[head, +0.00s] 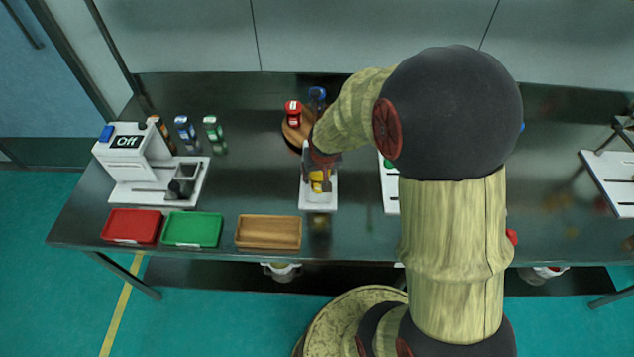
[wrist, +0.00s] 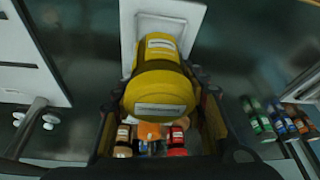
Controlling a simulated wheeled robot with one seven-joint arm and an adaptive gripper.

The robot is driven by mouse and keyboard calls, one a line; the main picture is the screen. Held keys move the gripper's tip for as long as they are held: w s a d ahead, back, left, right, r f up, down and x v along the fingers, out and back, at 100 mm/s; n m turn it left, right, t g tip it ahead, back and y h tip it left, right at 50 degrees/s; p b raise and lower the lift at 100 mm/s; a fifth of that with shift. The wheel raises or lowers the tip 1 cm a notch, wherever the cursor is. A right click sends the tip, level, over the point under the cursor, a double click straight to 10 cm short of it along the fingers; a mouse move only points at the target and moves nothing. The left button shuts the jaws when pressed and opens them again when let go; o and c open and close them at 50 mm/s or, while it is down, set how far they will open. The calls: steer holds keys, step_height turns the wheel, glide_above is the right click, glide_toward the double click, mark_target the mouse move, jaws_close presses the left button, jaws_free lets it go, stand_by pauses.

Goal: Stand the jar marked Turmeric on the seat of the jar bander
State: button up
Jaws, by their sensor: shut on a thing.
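A yellow jar (head: 317,183) with white labels is held in my gripper (head: 322,168); the label text is too small to read. In the wrist view the yellow jar (wrist: 160,85) lies between the two fingers, which are shut on it. A narrow white stand, probably the jar bander (head: 318,203), is under or just behind the jar, and its white plate (wrist: 184,17) also shows in the wrist view. My gripper partly hides the stand in the head view. I cannot tell whether the jar's base touches the plate or is slightly above it.
A round wooden board (head: 290,136) behind the gripper carries a red jar (head: 293,112) and a blue one (head: 317,98). Red (head: 131,226), green (head: 192,230) and wooden (head: 268,232) trays line the front left. A white machine reading Off (head: 132,150) stands far left, near several jars.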

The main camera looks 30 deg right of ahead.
steer(key=shift+w+d+f, duration=0.2)
steer(key=shift+w+f, duration=0.35)
steer(key=shift+f, duration=0.15)
steer(key=shift+w+f+b, duration=0.2)
steer(key=shift+f+b, duration=0.65)
steer(key=shift+f, duration=0.85)
steer(key=shift+f, duration=0.2)
steer(key=o, duration=1.4)
steer(key=shift+c, duration=0.2)
steer(key=shift+r, duration=0.15)
